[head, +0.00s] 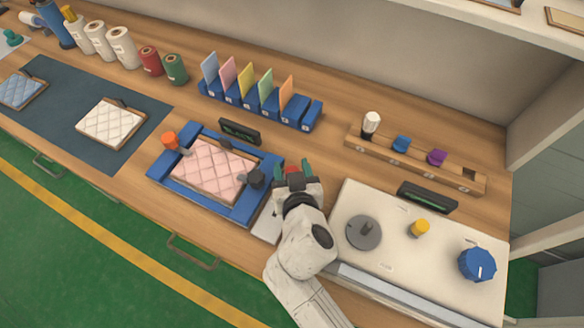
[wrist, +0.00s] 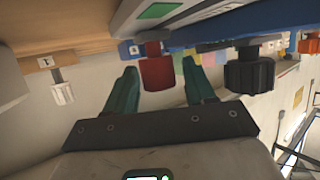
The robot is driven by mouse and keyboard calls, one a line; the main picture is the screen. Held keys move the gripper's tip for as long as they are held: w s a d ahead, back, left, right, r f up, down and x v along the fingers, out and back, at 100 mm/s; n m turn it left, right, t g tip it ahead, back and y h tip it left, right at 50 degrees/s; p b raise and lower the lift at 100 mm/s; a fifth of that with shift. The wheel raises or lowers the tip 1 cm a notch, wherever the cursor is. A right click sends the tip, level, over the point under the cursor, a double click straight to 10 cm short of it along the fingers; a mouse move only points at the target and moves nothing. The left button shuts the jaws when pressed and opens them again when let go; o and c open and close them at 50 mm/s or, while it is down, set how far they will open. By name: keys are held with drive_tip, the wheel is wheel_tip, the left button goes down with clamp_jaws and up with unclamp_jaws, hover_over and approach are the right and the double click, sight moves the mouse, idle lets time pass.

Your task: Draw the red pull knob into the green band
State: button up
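The red pull knob (wrist: 157,70) shows in the wrist view as a dark red cylinder on a short stem. It stands between the two teal fingers of my gripper (wrist: 160,82), with a gap visible on each side. My gripper is open around the knob and not closed on it. A green patch (wrist: 160,11), seemingly the green band, lies on a grey panel beyond the knob. In the head view my gripper (head: 292,170) is just right of the blue frame, and it mostly hides the knob and the band.
A black knob (head: 256,178) on the blue frame (head: 236,212) stands close beside my gripper. A pink quilted pad (head: 207,170) lies in that frame. A cream panel (head: 385,262) with dials is at right. A wooden rack (head: 465,182) and blue card holder (head: 293,117) stand behind.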

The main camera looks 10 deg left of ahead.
clamp_jaws()
drive_tip(key=shift+s, duration=0.1)
idle(0.3)
